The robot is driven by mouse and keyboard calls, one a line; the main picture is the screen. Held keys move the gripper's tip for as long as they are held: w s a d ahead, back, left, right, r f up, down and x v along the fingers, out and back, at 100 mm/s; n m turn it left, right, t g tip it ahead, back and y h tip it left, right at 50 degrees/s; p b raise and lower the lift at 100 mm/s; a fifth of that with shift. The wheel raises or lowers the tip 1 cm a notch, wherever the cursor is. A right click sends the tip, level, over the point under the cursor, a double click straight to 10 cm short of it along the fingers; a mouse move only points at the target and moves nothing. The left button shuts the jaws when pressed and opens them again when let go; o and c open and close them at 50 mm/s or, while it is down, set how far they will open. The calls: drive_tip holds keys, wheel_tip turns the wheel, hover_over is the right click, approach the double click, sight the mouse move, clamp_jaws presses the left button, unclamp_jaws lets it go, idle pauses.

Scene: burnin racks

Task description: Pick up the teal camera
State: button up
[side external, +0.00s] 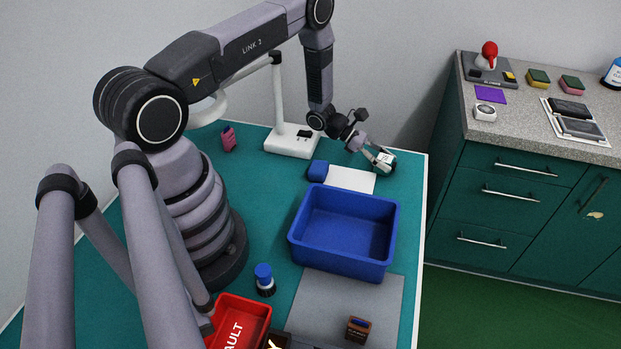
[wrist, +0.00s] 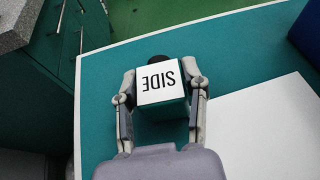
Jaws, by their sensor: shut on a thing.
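The teal camera (wrist: 160,84) is a small box with a white label reading SIDE, upside down in the wrist view, and a dark round part at its far end. My gripper (wrist: 160,88) is shut on it, one finger against each side. In the side external view the camera (side external: 385,158) is small, at the table's far right corner, partly covered by my gripper (side external: 380,160). I cannot tell whether it touches the table.
A white sheet (side external: 350,179) and a blue block (side external: 317,170) lie beside my gripper. An empty-looking blue bin (side external: 345,265) stands nearer. A white lamp base (side external: 291,143) is at the back. The table edge is close on the right, with a gap before the counter (side external: 515,125).

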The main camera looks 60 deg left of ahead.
drive_tip(key=shift+c, duration=1.2)
drive_tip(key=shift+r, duration=0.1)
